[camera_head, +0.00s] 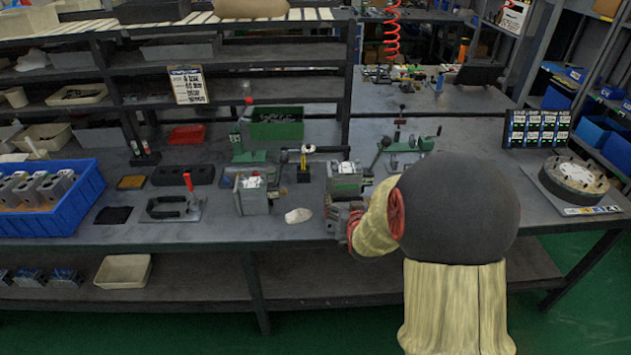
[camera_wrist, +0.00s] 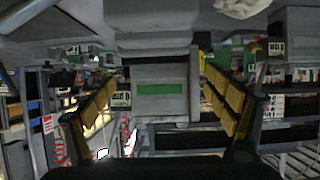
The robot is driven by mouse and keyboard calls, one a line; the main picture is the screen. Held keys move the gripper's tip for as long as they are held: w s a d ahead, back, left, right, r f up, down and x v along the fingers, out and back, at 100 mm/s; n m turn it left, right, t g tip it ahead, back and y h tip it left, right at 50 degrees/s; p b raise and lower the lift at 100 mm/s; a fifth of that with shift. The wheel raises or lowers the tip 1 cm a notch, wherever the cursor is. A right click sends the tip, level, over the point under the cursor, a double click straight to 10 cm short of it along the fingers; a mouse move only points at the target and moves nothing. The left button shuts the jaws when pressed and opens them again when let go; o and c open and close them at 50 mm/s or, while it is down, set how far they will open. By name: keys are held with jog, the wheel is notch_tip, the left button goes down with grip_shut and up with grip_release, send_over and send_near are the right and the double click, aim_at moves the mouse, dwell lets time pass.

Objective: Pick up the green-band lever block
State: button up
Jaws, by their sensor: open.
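The green-band lever block (camera_head: 345,181) is a grey block with a white top, standing on the workbench right of centre. A dark lever with a round knob (camera_head: 386,142) shows at its right. In the wrist view the block (camera_wrist: 150,72) fills the middle, its green band facing the camera. My gripper (camera_wrist: 160,80) is open, with one yellow-padded finger on each side of the block. Gaps show between the pads and the block, so I see no contact. In the head view my gripper (camera_head: 340,218) is just in front of the block, partly hidden by my arm.
A similar grey block (camera_head: 252,195) stands to the left, with a pale cloth-like lump (camera_head: 298,215) between. A clamp tool (camera_head: 172,208) and a blue crate (camera_head: 90,190) are farther left. A round fixture (camera_head: 573,176) sits at the right. Green-based clamps stand behind.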

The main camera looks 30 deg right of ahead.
aim_at(346, 194)
jog(key=shift+o, duration=1.3)
jog(key=shift+w+d+f, duration=0.3)
jog(key=shift+w+f, duration=0.05)
jog(key=shift+w, duration=0.1)
jog(key=b+x, duration=0.1)
jog(key=x, duration=0.1)
jog(key=b+x, duration=0.1)
jog(key=x, duration=0.1)
jog(key=b+x, duration=0.1)
jog(key=x, duration=0.1)
jog(key=shift+s+d+f, duration=0.1)
jog(key=shift+f, duration=0.2)
jog(key=shift+w+d, duration=0.2)
jog(key=shift+w, duration=0.2)
jog(key=shift+c, duration=1.1)
jog(key=c, duration=1.5)
jog(key=shift+r, duration=0.3)
